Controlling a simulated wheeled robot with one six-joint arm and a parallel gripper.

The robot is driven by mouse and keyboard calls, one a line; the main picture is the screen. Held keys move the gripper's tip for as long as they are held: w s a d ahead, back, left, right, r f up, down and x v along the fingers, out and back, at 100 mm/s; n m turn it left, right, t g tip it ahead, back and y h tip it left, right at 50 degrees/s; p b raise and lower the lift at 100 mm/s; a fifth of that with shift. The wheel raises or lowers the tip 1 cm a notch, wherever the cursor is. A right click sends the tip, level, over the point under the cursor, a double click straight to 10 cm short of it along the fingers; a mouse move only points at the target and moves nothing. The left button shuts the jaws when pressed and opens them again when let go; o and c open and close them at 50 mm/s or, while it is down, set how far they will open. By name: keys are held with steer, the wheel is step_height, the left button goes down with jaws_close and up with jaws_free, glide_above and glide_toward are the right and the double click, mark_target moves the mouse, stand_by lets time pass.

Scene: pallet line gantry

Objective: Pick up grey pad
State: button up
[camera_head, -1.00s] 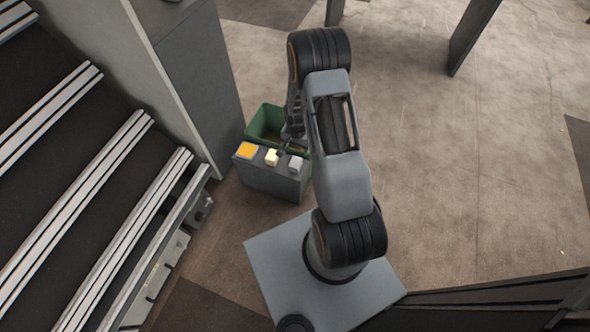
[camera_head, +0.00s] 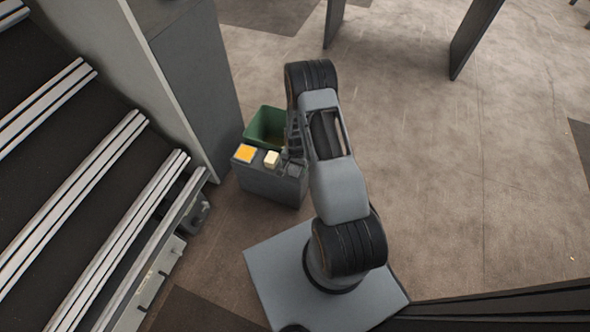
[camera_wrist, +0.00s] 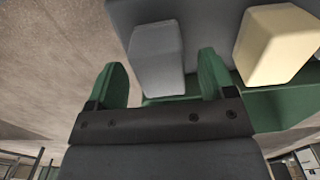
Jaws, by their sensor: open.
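The grey pad (camera_wrist: 157,60) is a light grey block on top of a dark grey stand (camera_head: 268,187). In the wrist view it appears between the two green fingertips of my gripper (camera_wrist: 163,78), with a gap on each side. The gripper is open and empty. I cannot tell whether the fingertips are level with the pad or still above it. In the head view my gripper (camera_head: 294,150) is over the right end of the stand and largely hides the pad.
A cream block (camera_head: 271,159) sits beside the pad, close to one finger; it also shows in the wrist view (camera_wrist: 275,45). A yellow-orange pad (camera_head: 245,153) lies farther left. A green bin (camera_head: 262,128) stands behind.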

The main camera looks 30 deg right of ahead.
step_height(320, 180, down, 3)
steer(key=shift+r+b, duration=0.15)
steer(key=shift+b, duration=0.15)
steer(key=c, duration=1.1)
steer(key=shift+r, duration=0.15)
